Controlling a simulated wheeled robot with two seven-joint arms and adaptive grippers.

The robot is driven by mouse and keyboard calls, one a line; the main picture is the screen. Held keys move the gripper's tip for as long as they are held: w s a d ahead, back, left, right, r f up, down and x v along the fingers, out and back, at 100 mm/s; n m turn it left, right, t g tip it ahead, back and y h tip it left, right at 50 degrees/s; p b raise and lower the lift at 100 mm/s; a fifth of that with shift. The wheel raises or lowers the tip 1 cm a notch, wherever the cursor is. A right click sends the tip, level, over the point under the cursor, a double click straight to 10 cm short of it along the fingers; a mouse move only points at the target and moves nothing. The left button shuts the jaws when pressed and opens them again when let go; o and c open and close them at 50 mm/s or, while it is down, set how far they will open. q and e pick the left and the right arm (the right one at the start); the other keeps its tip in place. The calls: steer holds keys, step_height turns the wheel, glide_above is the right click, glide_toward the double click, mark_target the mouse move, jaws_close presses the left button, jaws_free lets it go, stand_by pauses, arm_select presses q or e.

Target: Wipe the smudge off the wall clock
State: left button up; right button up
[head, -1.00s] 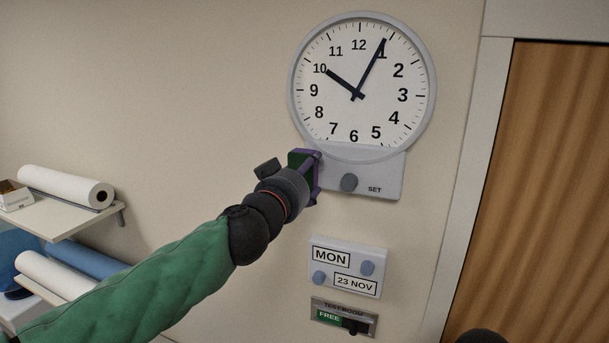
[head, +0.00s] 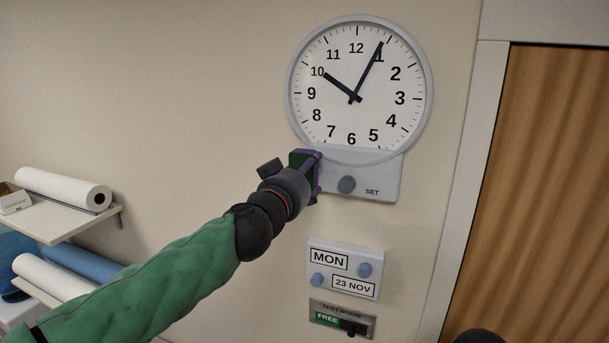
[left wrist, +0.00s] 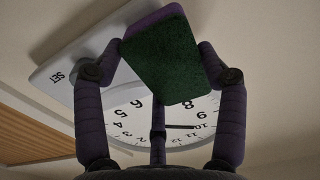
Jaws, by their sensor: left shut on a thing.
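The round white wall clock (head: 335,112) has a grey rim and black hands, and hangs on the wall at upper middle in the head view. A grey panel marked SET with a round knob sits below its dial. The clock face also shows in the left wrist view (left wrist: 185,140). My left gripper (head: 304,172) is at the clock's lower left edge. It is shut on a green and purple sponge (left wrist: 162,58), held between its fingers. I cannot tell whether the sponge touches the clock. I cannot make out a smudge; the sponge and gripper hide part of the lower left.
Below the clock are a MON / 23 NOV date panel (head: 344,270) and a FREE slider sign (head: 342,320). A wooden door (head: 545,190) stands at right. Shelves with paper rolls (head: 60,188) are at lower left. The wall left of the clock is bare.

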mark_target(330, 170)
arm_select(q)
steer(key=shift+s+d+p, duration=0.15)
steer(key=shift+s+d, duration=0.1)
steer(key=shift+d, duration=0.35)
steer(key=shift+s+d+p, duration=0.2)
steer(key=shift+s+d, duration=0.1)
steer(key=shift+d, duration=0.35)
steer(key=shift+s+d+p, duration=0.15)
steer(key=shift+s+d, duration=0.1)
steer(key=shift+d, duration=0.35)
steer(key=shift+w, duration=0.15)
steer(key=a, duration=0.1)
steer(key=w+a, duration=0.1)
steer(key=a, duration=0.1)
steer(key=shift+w+a+p, duration=0.25)
steer(key=shift+p, duration=0.15)
steer(key=shift+s+a, duration=0.1)
steer(key=shift+p+v, duration=0.4)
steer(key=shift+v, duration=2.35)
